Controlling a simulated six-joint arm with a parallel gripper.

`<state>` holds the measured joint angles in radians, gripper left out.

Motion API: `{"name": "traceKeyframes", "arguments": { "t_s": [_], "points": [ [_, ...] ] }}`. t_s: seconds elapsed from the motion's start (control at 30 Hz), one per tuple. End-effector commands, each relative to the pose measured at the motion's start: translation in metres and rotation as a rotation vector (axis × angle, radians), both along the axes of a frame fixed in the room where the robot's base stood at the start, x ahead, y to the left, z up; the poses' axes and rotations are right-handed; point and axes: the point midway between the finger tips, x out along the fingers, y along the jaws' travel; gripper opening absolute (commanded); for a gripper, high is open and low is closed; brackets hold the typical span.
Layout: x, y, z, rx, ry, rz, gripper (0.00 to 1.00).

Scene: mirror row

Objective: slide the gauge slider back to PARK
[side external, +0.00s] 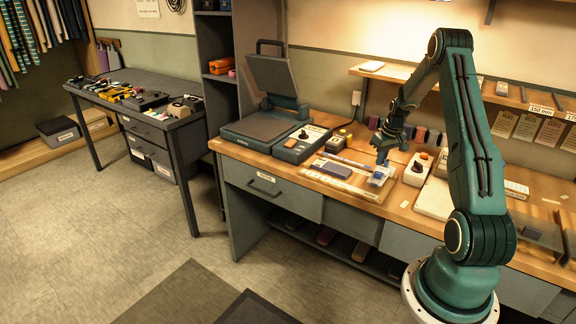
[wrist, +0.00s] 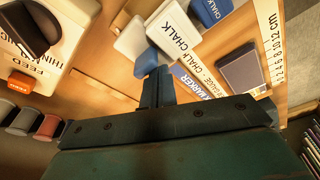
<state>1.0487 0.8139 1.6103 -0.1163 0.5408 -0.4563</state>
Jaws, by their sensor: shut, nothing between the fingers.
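My gripper (side external: 382,159) is shut and empty, low over the workbench. Its tip is close above a small white and blue group on a wooden board (side external: 352,188). In the wrist view the closed fingers (wrist: 157,86) are beside a white and blue block (wrist: 138,38) and a white block lettered CHALK (wrist: 180,35); contact cannot be told. A scale in cm (wrist: 271,40) runs along the upper right. A dark grey slab (wrist: 241,68) lies near it and shows on the board in the side view (side external: 331,169). I cannot single out the gauge slider or read a PARK mark.
A press with a raised lid (side external: 272,80) stands at the bench's left. A control box (side external: 302,143) is beside it. A white unit (side external: 418,168) stands right of my gripper. In the wrist view, a cream unit (wrist: 60,25) with a dark knob and an orange tab is at upper left.

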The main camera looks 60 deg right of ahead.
Motion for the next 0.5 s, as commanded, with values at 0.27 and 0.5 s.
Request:
{"name": "traceKeyframes", "arguments": {
  "t_s": [0.27, 0.5],
  "points": [
    [0.002, 0.000, 0.007, -0.002, -0.001, 0.001, 0.00],
    [0.004, 0.000, 0.020, -0.001, -0.001, 0.001, 0.00]
  ]
}}
